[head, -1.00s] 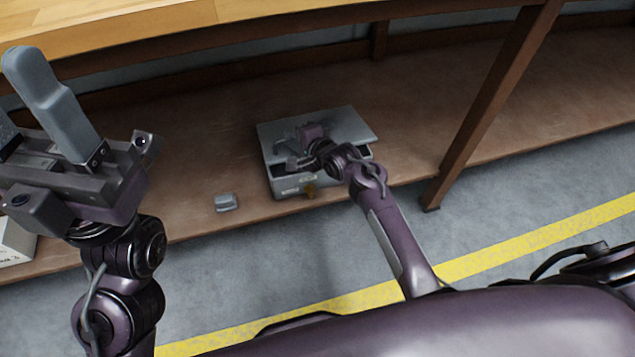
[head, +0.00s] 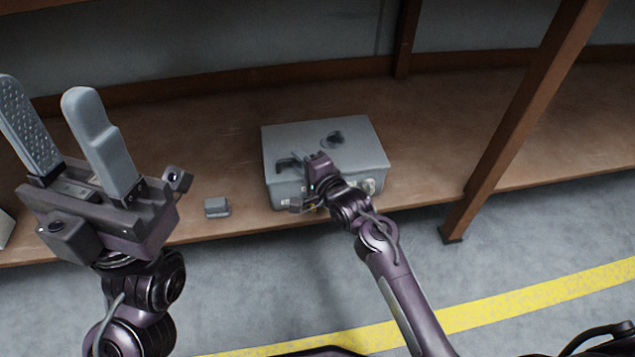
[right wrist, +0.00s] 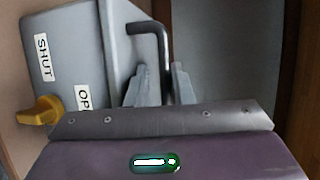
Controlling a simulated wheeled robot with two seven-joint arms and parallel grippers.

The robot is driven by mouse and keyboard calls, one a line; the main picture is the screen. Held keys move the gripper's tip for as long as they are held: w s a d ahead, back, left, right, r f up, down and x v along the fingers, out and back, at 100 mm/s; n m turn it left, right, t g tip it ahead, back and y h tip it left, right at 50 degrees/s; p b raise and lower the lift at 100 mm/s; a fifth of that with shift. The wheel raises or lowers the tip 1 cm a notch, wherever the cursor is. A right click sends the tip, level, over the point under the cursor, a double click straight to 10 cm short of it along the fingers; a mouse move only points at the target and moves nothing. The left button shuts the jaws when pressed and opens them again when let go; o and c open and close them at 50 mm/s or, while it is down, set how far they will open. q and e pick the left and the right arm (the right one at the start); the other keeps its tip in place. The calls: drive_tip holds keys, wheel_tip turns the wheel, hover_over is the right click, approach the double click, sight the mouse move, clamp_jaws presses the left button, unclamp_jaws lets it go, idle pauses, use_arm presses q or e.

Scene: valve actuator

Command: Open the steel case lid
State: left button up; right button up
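The grey steel case (head: 355,150) sits on the lower wooden shelf, and its lid looks closed down. A dark patch shows on top of it. My right gripper (head: 290,163) is at the case's front left. In the right wrist view its two fingers (right wrist: 161,85) stand apart, one on each side of a black bent handle (right wrist: 163,50); I cannot tell if they touch it. A yellow knob (right wrist: 40,111) and SHUT and partly hidden OP labels show on the grey face beside it. My left gripper (head: 62,130) is open, empty and raised, away from the case.
A small grey block (head: 216,207) lies on the shelf left of the case. A wooden post (head: 520,120) stands to the right. The shelf between case and post is clear. A yellow line (head: 520,296) runs across the grey floor.

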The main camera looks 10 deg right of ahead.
drive_tip(key=p+v, duration=0.3)
drive_tip(key=v, duration=0.3)
drive_tip(key=shift+s+r, duration=0.35)
drive_tip(key=shift+d, duration=0.15)
